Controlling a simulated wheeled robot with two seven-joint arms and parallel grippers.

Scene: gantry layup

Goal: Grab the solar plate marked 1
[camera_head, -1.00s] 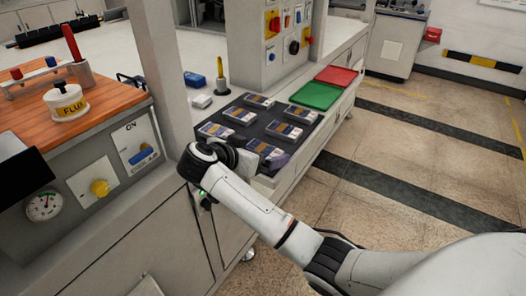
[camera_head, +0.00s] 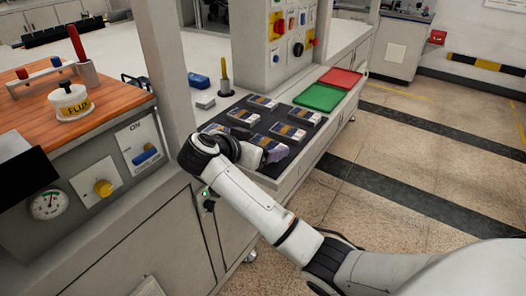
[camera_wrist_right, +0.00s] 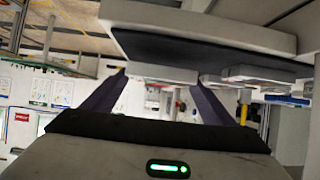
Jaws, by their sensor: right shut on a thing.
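Several solar plates, pale blocks with dark blue and tan tops, lie in rows on a black mat (camera_head: 236,104) on the bench. Their number marks are too small to read. My right gripper (camera_head: 272,152) is at the mat's near edge, shut on a solar plate (camera_head: 263,142) there, with my wrist partly covering it. In the right wrist view, the dark fingers of the gripper (camera_wrist_right: 160,92) stand on either side of a pale plate edge (camera_wrist_right: 162,72). Whether that plate is marked 1 cannot be told. My left gripper is not in view.
A green tray (camera_head: 318,97) and a red tray (camera_head: 341,77) lie beyond the mat. A post (camera_head: 165,70) stands left of my wrist. A control box (camera_head: 262,45) rises behind the mat. A flux pot (camera_head: 69,101) sits on the wooden board. The floor at right is clear.

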